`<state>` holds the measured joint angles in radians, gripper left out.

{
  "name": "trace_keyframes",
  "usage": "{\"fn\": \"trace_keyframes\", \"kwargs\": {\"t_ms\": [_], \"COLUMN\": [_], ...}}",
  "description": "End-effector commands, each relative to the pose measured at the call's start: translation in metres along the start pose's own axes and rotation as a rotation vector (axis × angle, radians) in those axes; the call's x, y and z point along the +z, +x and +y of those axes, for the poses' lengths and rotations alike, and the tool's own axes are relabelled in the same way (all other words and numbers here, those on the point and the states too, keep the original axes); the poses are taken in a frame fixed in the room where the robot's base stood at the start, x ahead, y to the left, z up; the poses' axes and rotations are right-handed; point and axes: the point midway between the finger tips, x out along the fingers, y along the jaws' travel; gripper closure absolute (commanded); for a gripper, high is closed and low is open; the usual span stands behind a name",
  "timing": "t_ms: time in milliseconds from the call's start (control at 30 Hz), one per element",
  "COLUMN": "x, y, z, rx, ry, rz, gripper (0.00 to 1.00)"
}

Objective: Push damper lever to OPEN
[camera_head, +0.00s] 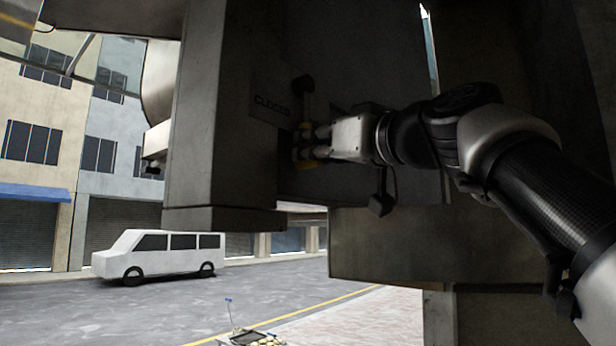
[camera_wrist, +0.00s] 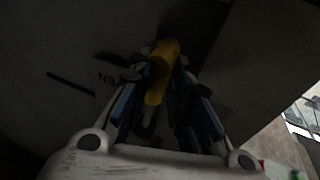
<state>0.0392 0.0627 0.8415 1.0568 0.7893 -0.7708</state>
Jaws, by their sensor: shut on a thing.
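The damper lever (camera_head: 303,85) stands out from a dark grey oven panel, just right of a plate marked CLOSED (camera_head: 270,106). Its upper end is a dull yellow-brown and shows above my gripper. My gripper (camera_head: 304,146) reaches in from the right at the lever's lower part, with a yellow piece showing at its fingertips. In the wrist view a yellow cylindrical grip (camera_wrist: 162,70) lies between the two fingers of my gripper (camera_wrist: 160,78), which are shut on it. Partly legible lettering ending in EN (camera_wrist: 108,79) shows on the panel left of the grip.
Dark oven walls (camera_head: 222,110) surround the lever at left and right. A lower ledge (camera_head: 385,255) juts out under my arm. A white van (camera_head: 158,255) stands on the street behind at left. A small basket (camera_head: 252,338) is on the ground at the bottom.

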Motion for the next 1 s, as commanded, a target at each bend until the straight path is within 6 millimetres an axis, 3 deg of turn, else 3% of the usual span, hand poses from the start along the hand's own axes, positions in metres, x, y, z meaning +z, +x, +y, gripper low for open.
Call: {"fn": "trace_keyframes", "kwargs": {"t_ms": [67, 433, 1000], "x": [0.005, -0.005, -0.014], "y": [0.003, 0.015, 0.019], "z": [0.012, 0.048, 0.063], "rx": [-0.008, -0.060, -0.086], "ry": [-0.068, -0.375, -0.540], "rz": [0.018, 0.101, 0.148], "gripper": [1.00, 1.00, 1.00]}}
